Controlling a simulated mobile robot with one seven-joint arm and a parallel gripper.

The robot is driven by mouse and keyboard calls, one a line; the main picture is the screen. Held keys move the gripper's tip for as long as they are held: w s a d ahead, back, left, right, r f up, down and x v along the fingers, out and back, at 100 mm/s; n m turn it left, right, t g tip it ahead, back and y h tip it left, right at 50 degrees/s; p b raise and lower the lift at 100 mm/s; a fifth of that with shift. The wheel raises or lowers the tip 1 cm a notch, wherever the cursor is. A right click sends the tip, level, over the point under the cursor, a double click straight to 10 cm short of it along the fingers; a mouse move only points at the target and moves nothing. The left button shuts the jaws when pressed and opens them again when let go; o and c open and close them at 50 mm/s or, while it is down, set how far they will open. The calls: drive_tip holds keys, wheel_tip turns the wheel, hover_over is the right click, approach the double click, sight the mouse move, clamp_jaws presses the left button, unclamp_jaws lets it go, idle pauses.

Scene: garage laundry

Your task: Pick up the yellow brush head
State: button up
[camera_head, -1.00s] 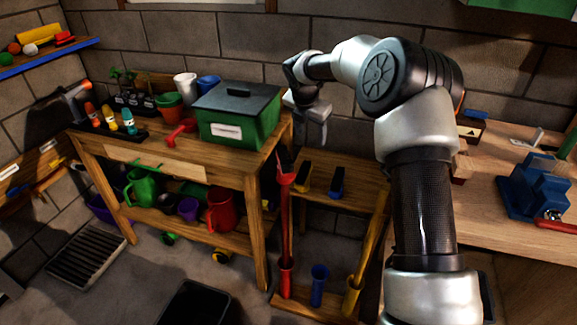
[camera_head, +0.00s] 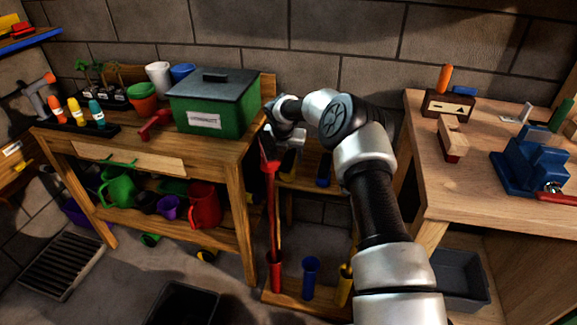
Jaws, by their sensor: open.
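The yellow brush head (camera_head: 288,166) is on the wooden rack between the two benches, just right of the red tool and left of the blue brush head (camera_head: 323,172). Only a small part of it shows, with a dark upper portion. My gripper (camera_head: 286,147) is pointing down close above it and overlaps it in this view. The jaws are small and partly lost against the rack, but they look open, with nothing seen between them. I cannot tell whether they touch the brush head.
A long red tool (camera_head: 271,205) stands upright close left of my gripper. The potting bench (camera_head: 170,143) with a green box (camera_head: 213,108) is at left. The right workbench (camera_head: 465,190) carries a blue vise (camera_head: 528,163). Red, blue and yellow cups (camera_head: 311,275) stand below.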

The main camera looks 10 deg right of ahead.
drive_tip(key=b+x, duration=0.1)
drive_tip(key=x, duration=0.5)
drive_tip(key=shift+f, duration=0.1)
drive_tip(key=c, duration=1.1)
drive_tip(key=shift+o, duration=0.2)
